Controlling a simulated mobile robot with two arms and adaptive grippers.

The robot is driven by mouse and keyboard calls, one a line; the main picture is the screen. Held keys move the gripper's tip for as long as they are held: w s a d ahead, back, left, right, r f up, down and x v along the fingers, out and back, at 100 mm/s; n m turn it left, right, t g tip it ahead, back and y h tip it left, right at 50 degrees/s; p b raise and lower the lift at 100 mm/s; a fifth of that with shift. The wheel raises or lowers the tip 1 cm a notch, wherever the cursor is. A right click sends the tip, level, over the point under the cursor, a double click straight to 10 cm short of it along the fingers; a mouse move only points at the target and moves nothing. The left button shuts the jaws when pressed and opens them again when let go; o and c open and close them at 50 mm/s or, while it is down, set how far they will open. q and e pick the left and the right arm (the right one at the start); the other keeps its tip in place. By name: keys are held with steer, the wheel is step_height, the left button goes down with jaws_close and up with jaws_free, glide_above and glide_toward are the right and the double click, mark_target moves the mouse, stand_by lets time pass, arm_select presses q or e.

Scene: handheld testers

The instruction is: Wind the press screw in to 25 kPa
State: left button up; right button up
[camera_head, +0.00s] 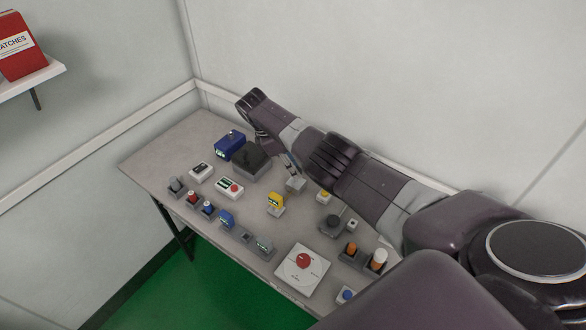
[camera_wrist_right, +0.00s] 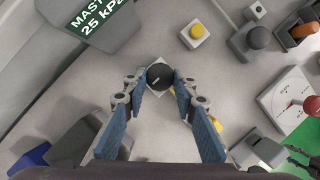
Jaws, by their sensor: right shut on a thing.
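The press screw shows in the right wrist view as a round black knob (camera_wrist_right: 160,75) on a small pale square block; the block (camera_head: 296,184) shows in the head view. My right gripper (camera_wrist_right: 158,82) is shut on the knob, with a fingertip on either side. In the head view my right gripper (camera_head: 291,166) reaches down from the arm above the block, and the knob is hard to make out. A grey housing with a green display (camera_wrist_right: 98,22) reads "MASTER" and "25 kPa" in the right wrist view.
A dark block (camera_head: 250,160) and a blue device (camera_head: 229,146) stand left of the gripper. A yellow tester (camera_head: 275,201), a yellow button (camera_head: 323,197), a black knob unit (camera_head: 333,224) and a white panel with a red knob (camera_head: 303,263) stand nearby. The table's left corner is clear.

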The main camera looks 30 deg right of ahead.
steer(key=shift+w+r, duration=0.1)
steer(key=o, duration=1.2)
steer(key=shift+c, duration=0.2)
steer(key=v, duration=1.2)
